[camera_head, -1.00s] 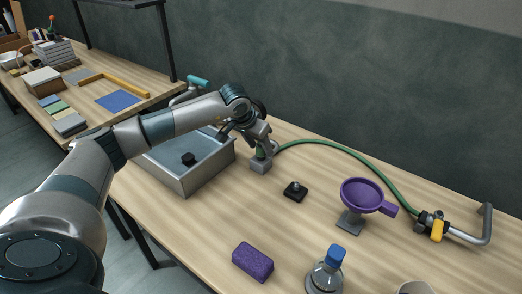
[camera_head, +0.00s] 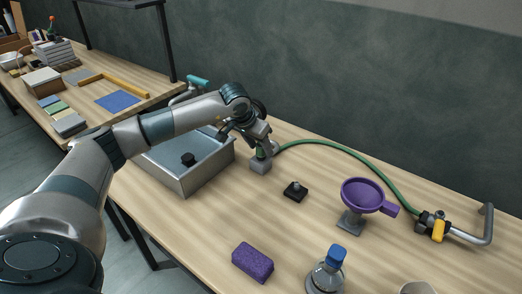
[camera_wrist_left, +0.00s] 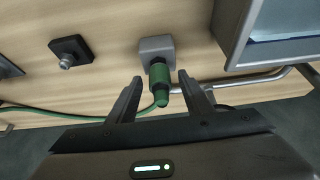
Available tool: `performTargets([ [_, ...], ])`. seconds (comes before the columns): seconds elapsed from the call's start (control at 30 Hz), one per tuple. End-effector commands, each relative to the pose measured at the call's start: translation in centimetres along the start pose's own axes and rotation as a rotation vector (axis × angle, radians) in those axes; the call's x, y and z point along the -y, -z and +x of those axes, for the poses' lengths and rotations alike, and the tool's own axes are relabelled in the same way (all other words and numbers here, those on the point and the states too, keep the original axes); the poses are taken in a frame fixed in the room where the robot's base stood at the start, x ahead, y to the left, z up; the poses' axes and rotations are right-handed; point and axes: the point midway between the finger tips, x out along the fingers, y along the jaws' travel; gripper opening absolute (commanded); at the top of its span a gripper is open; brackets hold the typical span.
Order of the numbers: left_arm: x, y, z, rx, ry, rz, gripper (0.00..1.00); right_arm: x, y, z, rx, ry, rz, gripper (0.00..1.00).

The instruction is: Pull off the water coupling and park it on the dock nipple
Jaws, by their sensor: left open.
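The green water coupling (camera_head: 259,151) sits on a grey block (camera_head: 261,166) beside the sink, with a green hose joined to it. My left gripper (camera_head: 262,143) is at the coupling. In the left wrist view the open left gripper (camera_wrist_left: 164,84) has one finger on each side of the coupling (camera_wrist_left: 160,81), with gaps showing between fingers and coupling. The dock nipple (camera_head: 296,188) stands bare on a small black square base on the bench; it also shows in the left wrist view (camera_wrist_left: 67,60). My right gripper is not in view.
The metal sink (camera_head: 190,179) is left of the grey block. The green hose (camera_head: 350,150) arcs right to a pipe with a yellow valve handle (camera_head: 438,230). A purple funnel (camera_head: 362,196), a purple sponge (camera_head: 253,262) and a blue-capped bottle (camera_head: 327,273) stand around the nipple.

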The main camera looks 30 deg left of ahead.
Motion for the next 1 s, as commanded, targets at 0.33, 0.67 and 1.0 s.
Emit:
performTargets([
  [0.33, 0.01, 0.02, -0.04, 0.000, 0.000, 0.000, 0.20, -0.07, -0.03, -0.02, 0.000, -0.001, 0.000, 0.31],
  [0.67, 0.01, 0.10, -0.13, -0.001, 0.000, 0.000, 0.00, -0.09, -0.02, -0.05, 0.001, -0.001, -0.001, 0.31],
  [1.0, 0.02, 0.33, -0.53, -0.003, 0.000, 0.000, 0.00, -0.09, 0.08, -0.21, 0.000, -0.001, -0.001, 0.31],
])
